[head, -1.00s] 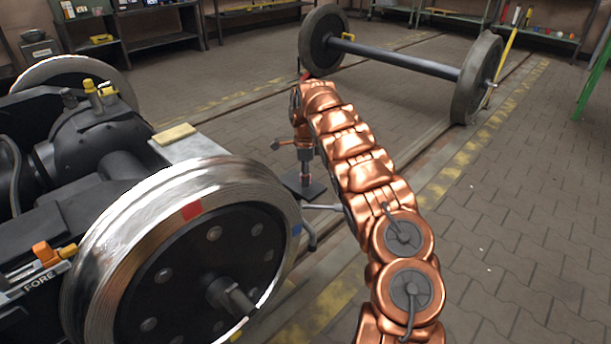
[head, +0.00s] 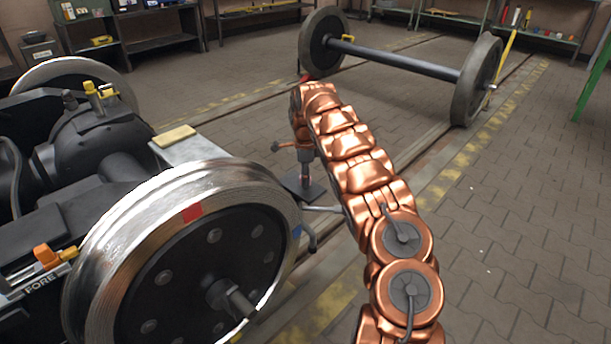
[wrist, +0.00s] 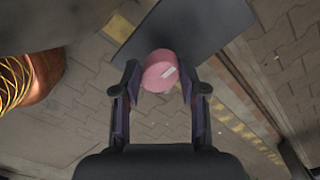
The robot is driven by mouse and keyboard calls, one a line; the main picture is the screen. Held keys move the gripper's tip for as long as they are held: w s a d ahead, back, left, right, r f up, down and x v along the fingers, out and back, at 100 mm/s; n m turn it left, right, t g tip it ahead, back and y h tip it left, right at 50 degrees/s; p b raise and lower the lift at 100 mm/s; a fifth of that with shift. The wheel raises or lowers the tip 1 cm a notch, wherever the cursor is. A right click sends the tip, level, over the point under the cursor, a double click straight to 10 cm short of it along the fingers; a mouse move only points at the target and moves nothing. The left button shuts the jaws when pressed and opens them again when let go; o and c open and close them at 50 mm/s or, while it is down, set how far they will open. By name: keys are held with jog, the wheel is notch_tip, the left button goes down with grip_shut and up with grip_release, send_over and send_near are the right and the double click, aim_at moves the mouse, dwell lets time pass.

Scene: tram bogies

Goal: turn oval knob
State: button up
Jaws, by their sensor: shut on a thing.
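The oval knob (wrist: 158,72) shows in the wrist view as a pink, rounded cap with a short pale mark on its top. My gripper (wrist: 160,84) has its two dark fingers on either side of the knob and is shut on it. The knob lies over the edge of a dark flat plate (wrist: 200,28). In the head view my copper arm curves forward and its end stands beside the near wheelset, over a dark base plate (head: 304,189). The knob cannot be made out clearly there.
A large shiny wheel (head: 195,255) of the black bogie stands close left of my arm. A loose wheelset (head: 400,62) stands behind on the rails. A pale plate carries a yellow block (head: 175,135). The paved floor on the right is clear.

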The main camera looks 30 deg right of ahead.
jog(key=shift+a+r+n+p, duration=0.1)
jog(key=shift+r+n+p, duration=0.35)
jog(key=shift+p, duration=1.4)
jog(key=n+p, duration=0.1)
jog(key=p, duration=0.1)
jog(key=n+p, duration=0.2)
jog(key=p, duration=0.1)
jog(key=shift+f, duration=0.25)
jog(key=n+p, duration=0.3)
jog(key=n, duration=0.1)
jog(key=shift+n+p, duration=0.25)
jog(key=shift+p, duration=0.05)
jog(key=n+p, duration=0.2)
jog(key=n, duration=0.2)
jog(key=shift+f+n, duration=0.1)
jog(key=shift+n, duration=0.2)
jog(key=n+p, duration=0.1)
jog(key=n, duration=0.2)
jog(key=shift+n, duration=0.3)
jog(key=n+p, duration=0.1)
jog(key=n, duration=0.3)
jog(key=shift+n+p, duration=0.3)
jog(key=n, duration=0.3)
jog(key=shift+f+n+p, duration=0.1)
jog(key=shift+n+p, duration=0.3)
jog(key=shift+n, duration=1.7)
